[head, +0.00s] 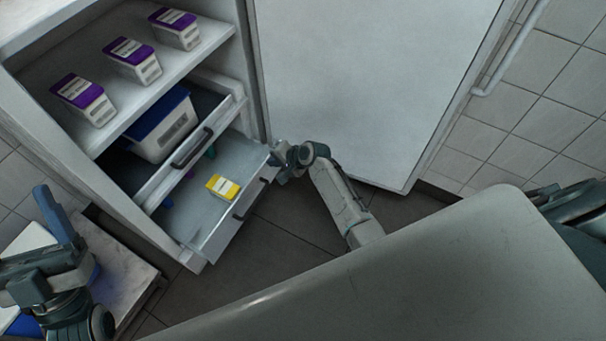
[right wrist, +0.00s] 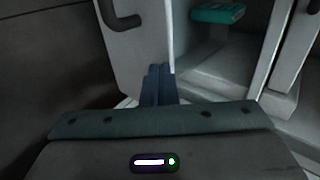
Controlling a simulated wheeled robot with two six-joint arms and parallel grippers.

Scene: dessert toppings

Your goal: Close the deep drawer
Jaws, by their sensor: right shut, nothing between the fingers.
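The lower drawer (head: 238,218) of the white cabinet is pulled out, with a dark handle on its front. It seems to be the deep one. A yellow-and-white box (head: 222,187) lies in it. My right gripper (head: 274,160) is shut and empty at the drawer front's far right end. In the right wrist view its blue fingers (right wrist: 158,84) are together at the edge of a pale panel with a dark handle (right wrist: 124,18); I cannot tell whether they touch it. My left gripper (head: 56,214) is at the far left, away from the drawer; its finger gap is unclear.
An upper drawer front (head: 170,176) with a handle stands above, also partly out. Behind it is a white bin with a blue lid (head: 160,122). Purple-topped tubs (head: 133,60) stand on the shelf. The cabinet door (head: 370,80) hangs open at right. A teal item (right wrist: 218,13) shows inside.

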